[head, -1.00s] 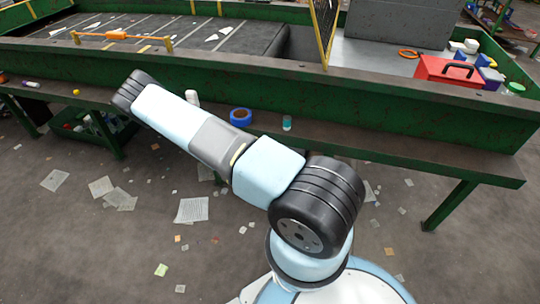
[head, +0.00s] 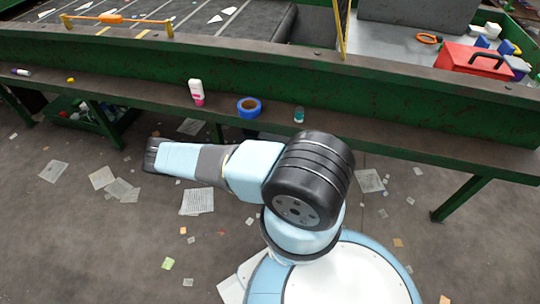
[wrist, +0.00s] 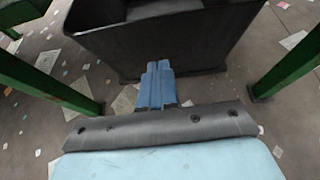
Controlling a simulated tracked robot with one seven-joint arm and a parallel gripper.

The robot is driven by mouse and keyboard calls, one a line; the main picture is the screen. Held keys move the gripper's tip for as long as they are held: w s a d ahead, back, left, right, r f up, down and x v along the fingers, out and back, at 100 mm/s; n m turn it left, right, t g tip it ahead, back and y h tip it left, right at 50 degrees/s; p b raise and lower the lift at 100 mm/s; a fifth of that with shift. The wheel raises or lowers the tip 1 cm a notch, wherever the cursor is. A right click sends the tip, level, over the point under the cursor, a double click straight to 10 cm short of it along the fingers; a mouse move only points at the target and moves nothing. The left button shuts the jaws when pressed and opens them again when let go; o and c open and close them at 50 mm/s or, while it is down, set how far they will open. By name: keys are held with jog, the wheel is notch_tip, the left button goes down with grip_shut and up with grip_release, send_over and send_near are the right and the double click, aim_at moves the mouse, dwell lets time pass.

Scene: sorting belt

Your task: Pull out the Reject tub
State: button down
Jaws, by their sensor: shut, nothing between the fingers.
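A large dark grey tub (wrist: 200,45) stands on the floor between two green legs at the top of the wrist view. No label shows on it, so I cannot tell from the picture that it is the Reject tub. My gripper (wrist: 157,66) is shut and empty, with its blue fingers pointing at the tub's near wall. I cannot tell whether the fingertips touch the wall. In the head view my arm reaches left, low beside the bench, and the gripper and the tub do not show clearly.
Green legs stand left (wrist: 45,85) and right (wrist: 290,70) of the tub. A bench ledge (head: 350,135) above holds a white bottle (head: 196,92), blue tape roll (head: 249,107) and small bottle (head: 299,115). Papers (head: 196,201) litter the open floor.

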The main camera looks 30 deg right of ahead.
send_near(278, 143)
notch_tip(278, 143, down, 4)
jog(key=w+d, duration=0.1)
jog(key=d, duration=0.1)
jog(key=shift+w+d+r, duration=0.25)
jog(key=shift+w+d, duration=0.35)
jog(key=shift+w, duration=0.1)
jog(key=shift+w+d+r, duration=0.25)
jog(key=shift+w+d, duration=0.3)
jog(key=shift+w, duration=0.1)
jog(key=shift+d, duration=0.1)
jog(key=w+d, duration=0.6)
jog(key=shift+d, duration=0.35)
